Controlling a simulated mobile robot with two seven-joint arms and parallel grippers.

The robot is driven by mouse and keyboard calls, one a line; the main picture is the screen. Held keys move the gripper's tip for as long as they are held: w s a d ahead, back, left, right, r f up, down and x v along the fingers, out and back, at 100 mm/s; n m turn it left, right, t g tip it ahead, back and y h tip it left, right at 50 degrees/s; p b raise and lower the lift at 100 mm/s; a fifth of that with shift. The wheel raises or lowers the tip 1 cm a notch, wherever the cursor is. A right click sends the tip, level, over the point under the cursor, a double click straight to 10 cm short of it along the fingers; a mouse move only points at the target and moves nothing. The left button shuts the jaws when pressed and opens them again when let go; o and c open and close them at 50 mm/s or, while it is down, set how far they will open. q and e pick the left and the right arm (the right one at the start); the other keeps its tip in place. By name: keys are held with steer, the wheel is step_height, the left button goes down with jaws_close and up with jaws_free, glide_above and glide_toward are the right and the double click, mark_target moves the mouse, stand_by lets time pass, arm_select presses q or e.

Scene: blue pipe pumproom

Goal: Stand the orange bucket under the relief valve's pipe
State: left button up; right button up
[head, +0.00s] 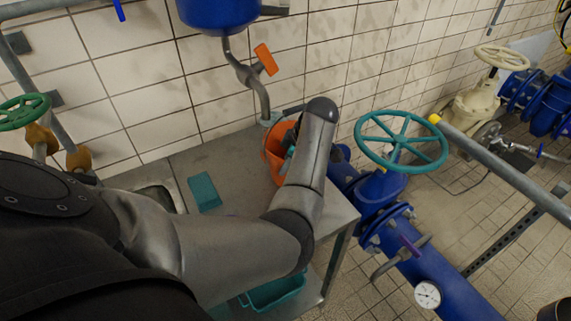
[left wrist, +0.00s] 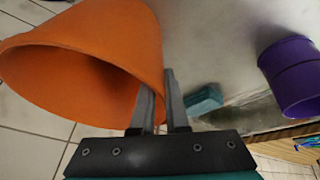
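The orange bucket (head: 274,158) is over the grey table, partly hidden behind my left arm. The relief valve's grey pipe (head: 264,100), with an orange lever (head: 265,60), comes down from a blue vessel (head: 217,14). Its lower end appears near the bucket's far left rim; I cannot tell whether it is over the opening. My left gripper (head: 290,146) is at the bucket. In the left wrist view its fingers (left wrist: 160,95) straddle the bucket's wall (left wrist: 95,60) at the rim and look shut on it. My right gripper is not in view.
A teal block (head: 204,191) lies on the grey table (head: 235,165). A purple cylinder (left wrist: 290,75) shows in the left wrist view. A teal crate (head: 272,294) is below the table. A blue pipe with a teal handwheel (head: 400,140) stands right of the table.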

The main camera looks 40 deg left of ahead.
arm_select(q)
steer(key=shift+o, duration=1.3)
steer(key=shift+r, duration=0.35)
steer(key=p+v, duration=0.1)
steer(key=v, duration=1)
steer(key=shift+d+r+p, duration=0.2)
steer(key=shift+r+p, duration=0.1)
steer(key=shift+r, duration=0.05)
